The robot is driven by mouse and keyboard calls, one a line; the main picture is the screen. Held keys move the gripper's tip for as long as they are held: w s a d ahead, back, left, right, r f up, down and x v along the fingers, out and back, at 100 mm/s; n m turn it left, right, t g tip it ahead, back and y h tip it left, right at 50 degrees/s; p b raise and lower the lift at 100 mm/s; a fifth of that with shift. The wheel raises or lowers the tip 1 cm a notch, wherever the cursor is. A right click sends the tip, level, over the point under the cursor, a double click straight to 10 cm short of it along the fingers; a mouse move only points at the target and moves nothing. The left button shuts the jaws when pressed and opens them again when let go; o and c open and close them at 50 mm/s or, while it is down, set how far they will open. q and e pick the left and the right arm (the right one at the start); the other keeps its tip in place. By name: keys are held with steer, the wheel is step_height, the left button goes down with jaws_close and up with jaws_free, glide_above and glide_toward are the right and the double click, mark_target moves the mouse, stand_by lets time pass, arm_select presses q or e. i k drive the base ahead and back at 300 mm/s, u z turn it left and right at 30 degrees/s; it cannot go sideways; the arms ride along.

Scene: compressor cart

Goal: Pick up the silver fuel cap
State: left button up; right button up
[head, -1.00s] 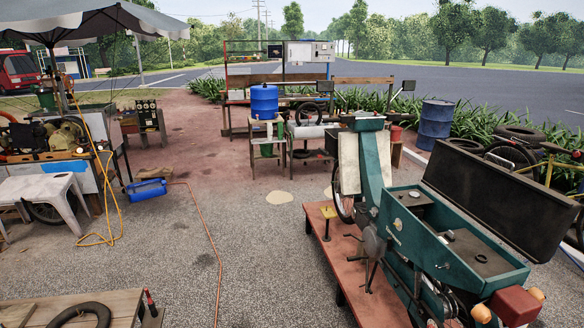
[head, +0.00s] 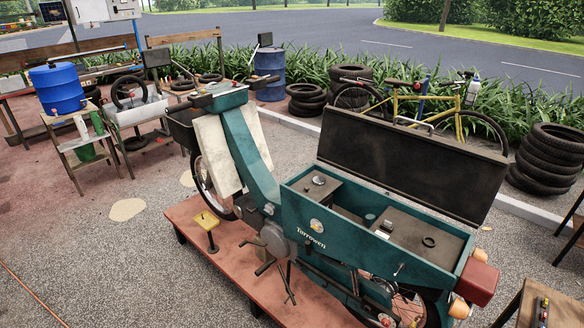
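A small round silver fuel cap (head: 319,180) sits on the grey-brown top of the front part of the open compartment in the teal moped (head: 330,248). The compartment's long dark lid (head: 400,165) stands raised along the far side. A small black ring (head: 428,241) lies on the flat panel farther right in the compartment. Neither of my grippers shows in the head view.
The moped stands on a low red platform (head: 215,245). A yellow bicycle (head: 450,105) and stacked tires (head: 548,158) are behind it. A small wooden table (head: 545,305) is at the lower right. Gravel ground at the front left is clear.

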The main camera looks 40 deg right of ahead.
mark_target(319, 181)
steer(key=i, duration=2.3)
steer(key=z, duration=3.85)
steer(key=i, duration=0.5)
steer(key=u, duration=0.05)
